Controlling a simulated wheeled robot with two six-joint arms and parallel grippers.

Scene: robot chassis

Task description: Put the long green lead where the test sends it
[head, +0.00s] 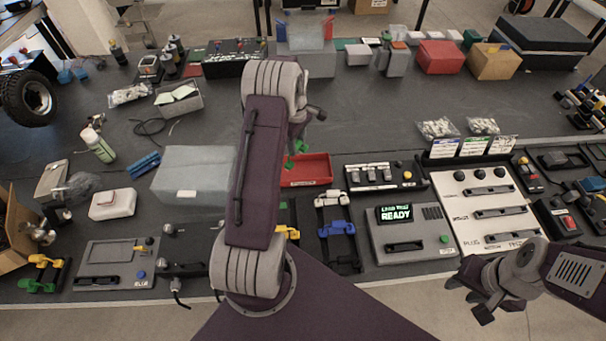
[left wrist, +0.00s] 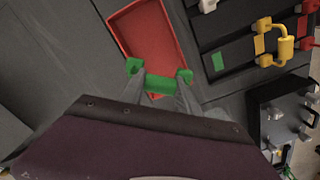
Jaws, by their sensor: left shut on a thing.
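My left gripper (left wrist: 158,90) is shut on a green lead (left wrist: 160,83), held across the fingers with its two plug ends showing. In the head view the green lead (head: 301,146) is partly hidden behind my left arm, near the red tray (head: 318,169). The tray also shows beyond the lead in the left wrist view (left wrist: 150,35); its visible floor is bare. The grey tester (head: 395,232) has a dark slot and a screen reading "LEAD TEST READY". A white board (head: 465,213) with several dark slots stands right of it. My right gripper (head: 474,299) looks open and empty at lower right.
A rack with a blue lead (head: 337,229) stands left of the tester. A yellow lead (left wrist: 286,45) shows in the left wrist view. A switch box (head: 384,177) stands behind the tester, and a grey box (head: 190,175) left of my arm. The mat's middle back is fairly clear.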

